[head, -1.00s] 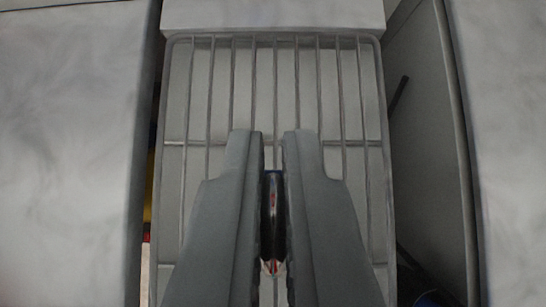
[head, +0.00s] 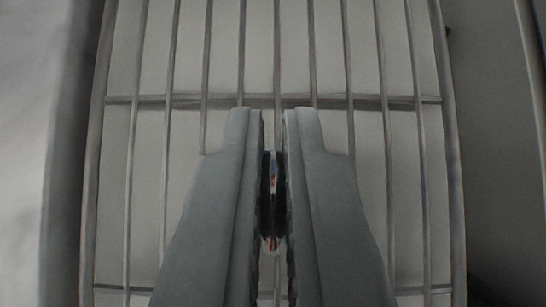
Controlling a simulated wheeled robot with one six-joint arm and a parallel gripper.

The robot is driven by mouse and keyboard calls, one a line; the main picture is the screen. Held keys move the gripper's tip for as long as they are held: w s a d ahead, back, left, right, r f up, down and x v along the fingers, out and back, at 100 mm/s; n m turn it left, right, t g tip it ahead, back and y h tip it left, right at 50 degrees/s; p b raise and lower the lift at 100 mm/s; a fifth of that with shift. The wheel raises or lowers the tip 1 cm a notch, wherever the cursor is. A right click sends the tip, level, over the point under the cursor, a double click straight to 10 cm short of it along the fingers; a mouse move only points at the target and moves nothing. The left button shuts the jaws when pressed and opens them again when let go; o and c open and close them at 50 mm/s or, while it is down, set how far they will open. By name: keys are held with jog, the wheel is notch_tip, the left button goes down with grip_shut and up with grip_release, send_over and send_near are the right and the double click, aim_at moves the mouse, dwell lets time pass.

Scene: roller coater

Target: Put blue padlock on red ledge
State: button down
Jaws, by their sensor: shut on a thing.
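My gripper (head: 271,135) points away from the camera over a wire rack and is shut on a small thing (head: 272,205). The held thing shows only as a thin strip between the two grey fingers, dark with red and pale marks. Most of it is hidden by the fingers, so I cannot tell whether it is the blue padlock. No red ledge shows in the present view.
The grey wire rack (head: 278,101), with long bars and a crossbar, fills the middle over a pale surface. A pale panel (head: 25,110) stands along the left. A grey surface (head: 490,150) is beyond the rack's right side.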

jog(key=shift+f, duration=0.1)
jog(key=c, duration=1.6)
grip_release()
jog(key=shift+s+r, duration=0.15)
jog(key=shift+r, duration=0.1)
jog(key=v, duration=1.1)
jog(key=shift+s+r, duration=0.2)
jog(key=shift+s, duration=0.05)
